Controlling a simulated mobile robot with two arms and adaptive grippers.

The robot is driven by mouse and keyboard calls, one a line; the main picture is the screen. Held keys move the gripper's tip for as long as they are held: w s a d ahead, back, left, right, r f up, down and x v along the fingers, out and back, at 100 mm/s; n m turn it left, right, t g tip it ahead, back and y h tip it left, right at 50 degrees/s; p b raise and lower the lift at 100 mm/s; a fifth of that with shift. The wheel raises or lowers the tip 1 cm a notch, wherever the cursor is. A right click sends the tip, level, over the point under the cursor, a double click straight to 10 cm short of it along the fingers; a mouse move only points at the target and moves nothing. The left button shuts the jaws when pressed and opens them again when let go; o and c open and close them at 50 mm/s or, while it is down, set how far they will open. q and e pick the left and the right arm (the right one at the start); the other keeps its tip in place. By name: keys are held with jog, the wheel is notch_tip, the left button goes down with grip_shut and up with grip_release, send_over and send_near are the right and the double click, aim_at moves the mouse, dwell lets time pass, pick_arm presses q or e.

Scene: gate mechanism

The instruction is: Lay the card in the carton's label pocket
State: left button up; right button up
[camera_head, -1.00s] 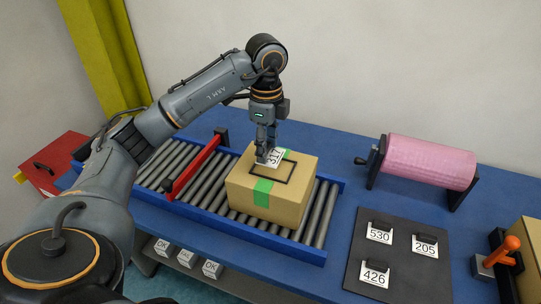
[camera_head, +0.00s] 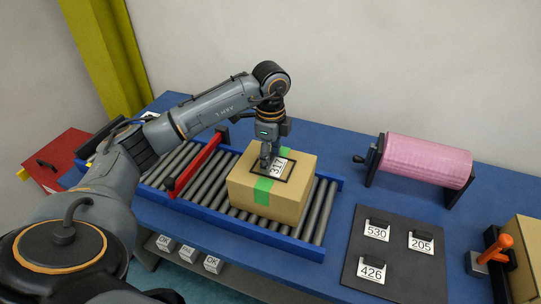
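The carton (camera_head: 258,203) is a brown box with green tape, sitting on the roller conveyor. A dark rectangular frame, the label pocket (camera_head: 287,179), is on its top face. The white card (camera_head: 279,169), marked 317, is at the pocket, low over the carton's top; whether it touches the bottom of the pocket I cannot tell. My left gripper (camera_head: 267,166) points down at the card's left edge, its fingers close together and apparently on the card. The fingers hide the pocket's left part. My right gripper is not in view.
A red gate bar (camera_head: 195,166) crosses the rollers left of the carton. A dark board (camera_head: 397,248) holds cards 530, 205 and 426. A pink roll (camera_head: 428,162) stands at the back right, an orange-handled lever (camera_head: 497,249) at the right. Blue table is clear between them.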

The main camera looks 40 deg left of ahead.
aim_at(271, 159)
pick_arm(q)
jog(key=shift+o, duration=0.3)
jog(key=shift+r, duration=0.1)
jog(key=shift+r, duration=0.2)
notch_tip(271, 159, up, 6)
jog(key=shift+r+b, duration=0.2)
jog(key=shift+b, duration=0.7)
jog(key=shift+r+p, duration=0.35)
jog(key=shift+r, duration=2.35)
